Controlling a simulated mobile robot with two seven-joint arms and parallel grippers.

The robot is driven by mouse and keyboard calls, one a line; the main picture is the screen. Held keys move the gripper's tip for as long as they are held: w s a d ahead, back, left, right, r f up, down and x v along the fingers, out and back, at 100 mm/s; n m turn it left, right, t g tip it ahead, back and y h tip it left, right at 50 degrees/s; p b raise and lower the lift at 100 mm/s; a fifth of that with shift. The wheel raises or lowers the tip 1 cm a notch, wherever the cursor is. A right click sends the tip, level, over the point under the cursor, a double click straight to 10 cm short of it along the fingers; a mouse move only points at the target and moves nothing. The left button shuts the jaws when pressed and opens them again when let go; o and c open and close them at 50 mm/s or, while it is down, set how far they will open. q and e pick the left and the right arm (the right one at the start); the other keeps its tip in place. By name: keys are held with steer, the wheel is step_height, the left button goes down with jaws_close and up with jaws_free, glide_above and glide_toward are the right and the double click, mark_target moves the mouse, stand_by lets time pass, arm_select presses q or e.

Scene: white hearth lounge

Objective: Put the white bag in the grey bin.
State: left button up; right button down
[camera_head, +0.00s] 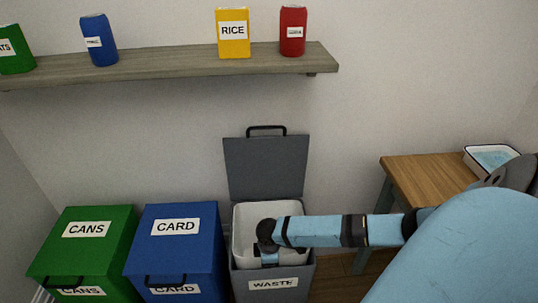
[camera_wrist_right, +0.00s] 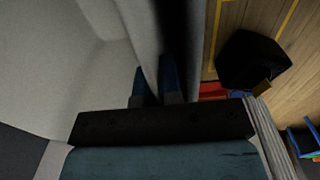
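The grey bin (camera_head: 275,284), labelled WASTE, stands against the wall with its lid raised. The white bag (camera_head: 243,222) lines its inside as an open, upright white shell with its rim near the bin's top. My right gripper (camera_head: 268,259) points down at the front rim of the bag. In the right wrist view the fingers (camera_wrist_right: 155,86) are close together, with a thin pale wall between them, and they look shut on the bag's edge. The bag's white inside (camera_wrist_right: 65,70) fills the left of that view. My left gripper is out of view.
A blue CARD bin (camera_head: 177,247) and a green CANS bin (camera_head: 88,248) stand left of the grey bin. A wooden shelf (camera_head: 170,62) with cans and boxes hangs above. A wooden table (camera_head: 425,180) with a white tray (camera_head: 490,158) is at right.

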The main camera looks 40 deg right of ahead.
steer(key=c, duration=1.2)
jaws_free()
arm_select(q)
steer(key=p, duration=0.3)
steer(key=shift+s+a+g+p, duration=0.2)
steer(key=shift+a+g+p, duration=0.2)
arm_select(e)
steer(key=r, duration=1.4)
steer(key=shift+s+a, duration=0.2)
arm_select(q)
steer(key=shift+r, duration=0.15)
arm_select(e)
steer(key=shift+f, duration=0.1)
